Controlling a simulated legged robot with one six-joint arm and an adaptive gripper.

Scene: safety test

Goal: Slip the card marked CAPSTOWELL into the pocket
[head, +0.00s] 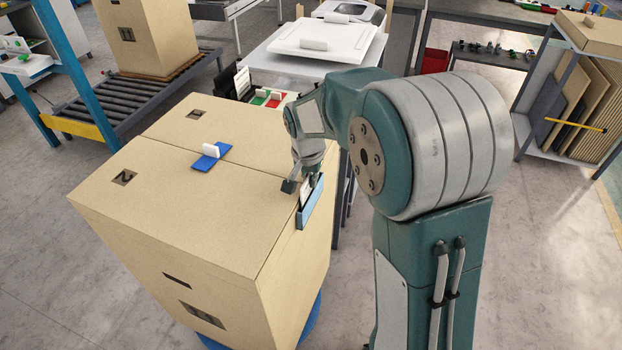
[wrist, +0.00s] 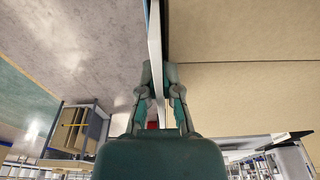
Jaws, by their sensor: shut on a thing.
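My gripper (head: 309,181) is shut on a white card (head: 306,192) at the right edge of the big cardboard box's top. In the wrist view the gripper (wrist: 158,74) has its fingers on both sides of the thin card (wrist: 154,42), seen nearly edge-on. The blue pocket (head: 311,208) is fixed to the box's right side, near the top edge. The card stands about upright at the pocket's mouth, its lower part hidden by the pocket's front. I cannot tell how deep it sits. No marking on the card is readable.
The cardboard box (head: 160,215) fills the near left. On its top a blue holder (head: 211,156) has a small white piece standing in it. Behind are a tray with red and green pieces (head: 267,98), a white table (head: 290,64) and a roller conveyor (head: 130,92). Open floor lies right.

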